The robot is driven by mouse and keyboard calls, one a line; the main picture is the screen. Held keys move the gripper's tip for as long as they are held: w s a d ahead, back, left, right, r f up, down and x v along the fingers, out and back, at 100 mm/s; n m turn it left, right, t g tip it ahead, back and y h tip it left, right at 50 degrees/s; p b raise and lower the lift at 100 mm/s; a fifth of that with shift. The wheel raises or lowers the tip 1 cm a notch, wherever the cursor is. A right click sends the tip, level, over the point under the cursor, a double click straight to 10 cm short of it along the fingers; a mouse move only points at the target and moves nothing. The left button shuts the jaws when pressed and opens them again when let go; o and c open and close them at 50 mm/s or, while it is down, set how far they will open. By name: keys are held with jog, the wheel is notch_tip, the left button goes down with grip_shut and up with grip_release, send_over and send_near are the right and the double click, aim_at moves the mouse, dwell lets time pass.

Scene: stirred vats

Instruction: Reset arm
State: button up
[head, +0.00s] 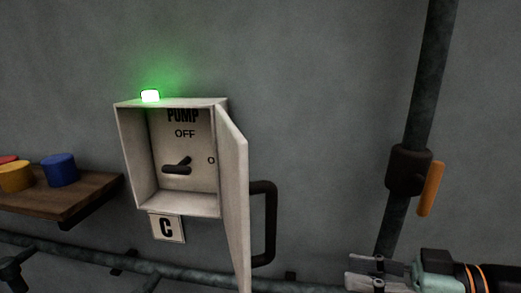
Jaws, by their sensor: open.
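My gripper (367,272) is at the lower right edge of the head view, pointing left. Its fingers are apart and hold nothing that I can see. The rest of my arm runs out of the picture at the right. The gripper is to the right of and below an open white pump box (127,160) on the wall, clear of its door (233,180). Inside the box is a dark lever (177,168) below the words PUMP and OFF. A green lamp (150,95) is lit on top of the box.
The box door stands open toward me, with a dark handle (270,225) on its right. A vertical pipe (431,80) with an orange valve handle (431,188) is above my gripper. A wooden shelf (85,200) at left holds a blue cylinder (59,170) and a yellow cylinder (15,177).

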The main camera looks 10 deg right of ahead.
jog(key=w+a+f+m+t+h, duration=0.1)
jog(key=w+a+f+m+h, duration=0.2)
jog(key=a+f, duration=0.6)
jog(key=a+f+m+h, duration=0.2)
jog(key=a+f+h, duration=0.2)
jog(key=a+f, duration=0.45)
jog(key=s+a+f+m+t+h, duration=0.25)
jog(key=s+a+h, duration=0.2)
jog(key=s, duration=0.35)
notch_tip(320, 180, up, 11)
jog(key=s+d+m+h+p, duration=0.1)
jog(key=p, duration=0.8)
jog(key=shift+s+d, duration=0.15)
jog(key=shift+s, duration=0.1)
jog(key=shift+f+t, duration=0.1)
jog(key=shift+t, duration=0.15)
